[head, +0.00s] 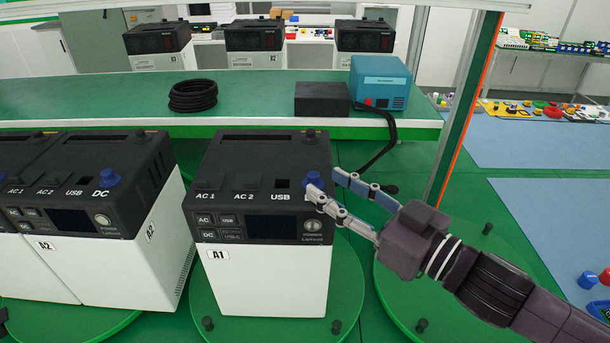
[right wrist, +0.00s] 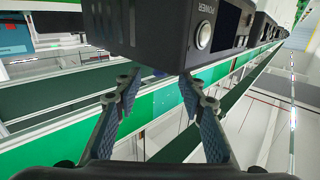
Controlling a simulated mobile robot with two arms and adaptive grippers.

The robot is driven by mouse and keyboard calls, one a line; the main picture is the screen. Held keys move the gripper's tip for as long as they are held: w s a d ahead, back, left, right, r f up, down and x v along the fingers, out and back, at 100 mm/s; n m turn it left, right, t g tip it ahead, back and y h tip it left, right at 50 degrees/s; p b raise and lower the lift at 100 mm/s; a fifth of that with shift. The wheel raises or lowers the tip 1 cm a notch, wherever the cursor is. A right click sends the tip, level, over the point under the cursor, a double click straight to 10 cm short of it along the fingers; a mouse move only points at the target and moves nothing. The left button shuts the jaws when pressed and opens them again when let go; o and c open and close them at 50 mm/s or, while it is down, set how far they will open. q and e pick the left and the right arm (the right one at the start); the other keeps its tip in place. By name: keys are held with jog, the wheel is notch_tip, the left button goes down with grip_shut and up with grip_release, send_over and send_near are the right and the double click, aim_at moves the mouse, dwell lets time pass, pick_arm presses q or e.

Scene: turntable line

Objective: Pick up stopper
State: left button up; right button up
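A blue stopper (head: 312,178) sits at the DC socket on the top right of the white and black power station A1 (head: 262,275). My right gripper (head: 325,181) is open at the right front corner of A1, its fingertips beside the stopper. I cannot tell if they touch it. In the right wrist view the open fingers (right wrist: 160,86) point at A1's black top part (right wrist: 158,35), and the stopper is mostly hidden. Another blue stopper (head: 109,177) sits at the DC socket of power station A2 (head: 115,265). My left gripper is not in view.
A1 stands on a green turntable (head: 212,320). Behind it, a green bench (head: 250,100) holds a coiled black cable (head: 193,95), a black box (head: 322,99) and a blue device (head: 380,80) with a hanging cable. A green and orange post (head: 462,110) rises behind my right arm.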

aim_at(318, 178)
jog(key=shift+w+r, duration=0.1)
jog(key=shift+r, duration=0.2)
jog(key=p+x, duration=0.1)
jog(key=x, duration=0.1)
jog(key=p+x, duration=0.1)
jog(key=x, duration=0.1)
jog(key=shift+w+a+f, duration=0.2)
jog(key=shift+w+a, duration=0.05)
jog(key=shift+a, duration=0.2)
jog(key=shift+s, duration=0.1)
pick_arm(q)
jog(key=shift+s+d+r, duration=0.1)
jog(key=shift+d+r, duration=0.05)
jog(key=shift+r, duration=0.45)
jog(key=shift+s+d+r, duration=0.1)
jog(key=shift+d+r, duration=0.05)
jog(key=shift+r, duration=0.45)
pick_arm(e)
jog(key=c, duration=1)
